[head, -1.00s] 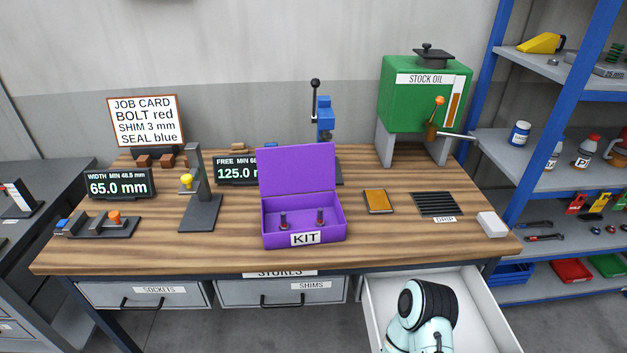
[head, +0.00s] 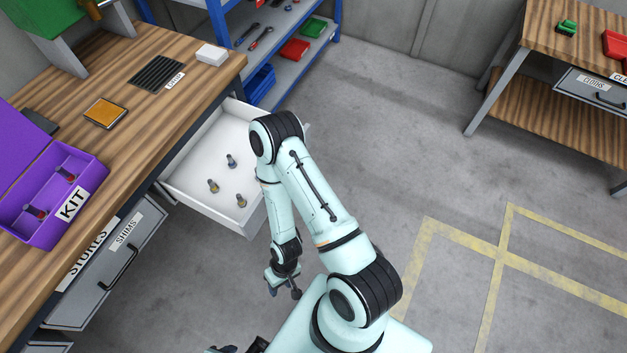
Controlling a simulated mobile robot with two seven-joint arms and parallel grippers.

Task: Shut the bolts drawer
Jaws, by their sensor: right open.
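The bolts drawer (head: 212,143) is a white, open-topped drawer pulled out from under the wooden workbench. Several bolts lie inside, including a blue-headed one (head: 231,161) and two with yellowish heads (head: 213,186). A dark part at the bottom edge looks like my left gripper (head: 236,347), mostly cut off.
The shut shims drawer (head: 120,250) is left of the open one. On the bench (head: 150,110) stand the purple kit box (head: 40,215), an orange pad and a drip grate. A blue shelf rack (head: 275,50) stands behind. Floor to the right is clear, with yellow lines.

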